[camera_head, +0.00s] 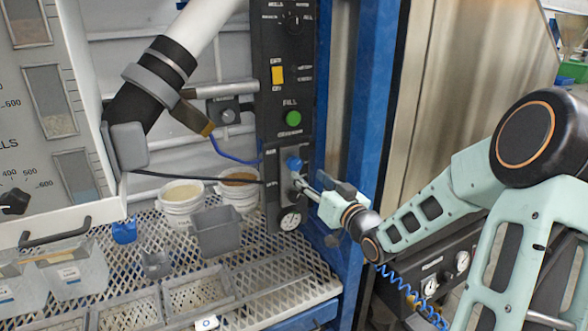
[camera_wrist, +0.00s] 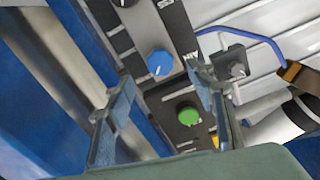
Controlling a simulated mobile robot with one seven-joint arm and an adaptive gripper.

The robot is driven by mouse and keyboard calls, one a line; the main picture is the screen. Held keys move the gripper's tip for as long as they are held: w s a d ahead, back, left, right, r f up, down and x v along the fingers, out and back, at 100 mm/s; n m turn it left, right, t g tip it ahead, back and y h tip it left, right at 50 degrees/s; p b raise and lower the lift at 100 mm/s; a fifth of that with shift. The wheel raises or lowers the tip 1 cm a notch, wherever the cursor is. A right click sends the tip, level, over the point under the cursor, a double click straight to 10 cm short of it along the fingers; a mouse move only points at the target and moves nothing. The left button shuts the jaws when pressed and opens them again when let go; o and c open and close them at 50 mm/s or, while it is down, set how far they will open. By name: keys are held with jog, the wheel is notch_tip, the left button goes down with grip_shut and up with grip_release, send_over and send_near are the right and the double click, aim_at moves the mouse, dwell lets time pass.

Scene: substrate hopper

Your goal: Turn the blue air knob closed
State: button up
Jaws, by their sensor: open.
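The blue air knob (camera_head: 293,163) is on the lower part of the dark control panel, above a round gauge (camera_head: 289,219). My gripper (camera_head: 309,189) is close to the panel, just below and right of the knob. In the wrist view the blue knob (camera_wrist: 160,62) shows between and beyond the two fingers of my gripper (camera_wrist: 161,76). The fingers are wide apart and hold nothing. No contact with the knob is visible. I cannot tell the knob's turn angle from its plain face.
Above the knob are a green button (camera_head: 293,118) and a yellow switch (camera_head: 277,75). A blue hose (camera_head: 232,154) runs to the panel's left. White tubs (camera_head: 181,207) and a grey bin (camera_head: 217,240) stand on the mesh shelf. A blue post (camera_head: 372,100) rises at right.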

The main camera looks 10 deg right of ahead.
aim_at(296, 166)
jog(key=b+x, duration=0.2)
jog(key=x, duration=0.7)
jog(key=shift+w+f, duration=0.1)
jog(key=shift+w, duration=0.05)
jog(key=c, duration=1.2)
